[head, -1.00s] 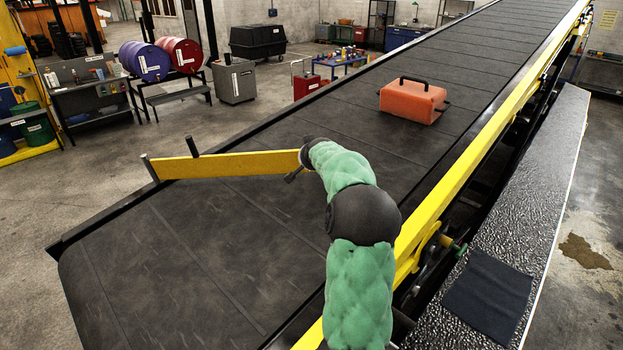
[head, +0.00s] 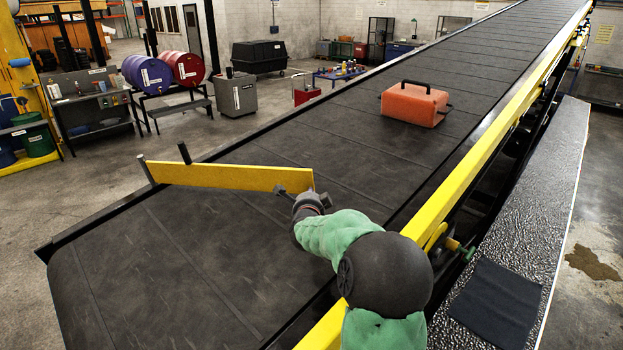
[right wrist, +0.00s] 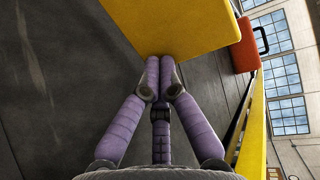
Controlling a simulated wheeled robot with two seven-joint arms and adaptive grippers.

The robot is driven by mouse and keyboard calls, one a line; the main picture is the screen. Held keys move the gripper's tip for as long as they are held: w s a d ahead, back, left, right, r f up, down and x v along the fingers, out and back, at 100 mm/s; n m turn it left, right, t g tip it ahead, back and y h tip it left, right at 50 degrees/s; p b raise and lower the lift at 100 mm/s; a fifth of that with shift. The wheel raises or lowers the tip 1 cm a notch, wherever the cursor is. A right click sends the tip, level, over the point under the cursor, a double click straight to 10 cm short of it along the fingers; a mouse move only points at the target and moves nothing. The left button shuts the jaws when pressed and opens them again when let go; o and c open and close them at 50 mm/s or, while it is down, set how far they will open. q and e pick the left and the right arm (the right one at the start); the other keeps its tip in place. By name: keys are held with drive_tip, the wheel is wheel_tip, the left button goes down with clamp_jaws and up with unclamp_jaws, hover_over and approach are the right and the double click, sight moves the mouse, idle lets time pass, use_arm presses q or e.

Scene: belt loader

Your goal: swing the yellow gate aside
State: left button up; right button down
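The yellow gate (head: 230,177) is a flat bar across the lower belt, running from a dark post at the left edge to a free end near the belt's middle. My right arm reaches in from the lower right. My right gripper (head: 282,190) is at the near side of the gate, close to its free end. In the right wrist view the gripper's purple fingers (right wrist: 160,68) are together, with their tips at the lower edge of the gate (right wrist: 175,25). Nothing shows between them, and I cannot tell if they touch the gate. My left gripper is out of view.
An orange case (head: 414,104) with a black handle sits farther up the belt (head: 340,140). A yellow rail (head: 480,155) runs along the belt's right side, with a dark ledge (head: 530,215) and black cloth (head: 497,303) beyond it. The belt in front of the gate is clear.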

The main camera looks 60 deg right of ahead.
drive_tip(key=x, duration=0.3)
drive_tip(key=p+x, duration=0.1)
drive_tip(key=x, duration=0.3)
drive_tip(key=p+x, duration=0.1)
drive_tip(key=x, duration=0.3)
drive_tip(key=shift+w+r, duration=0.1)
drive_tip(key=shift+r, duration=0.2)
drive_tip(key=shift+w+d+r, duration=0.1)
drive_tip(key=shift+w+d, duration=0.15)
drive_tip(key=shift+d, duration=0.3)
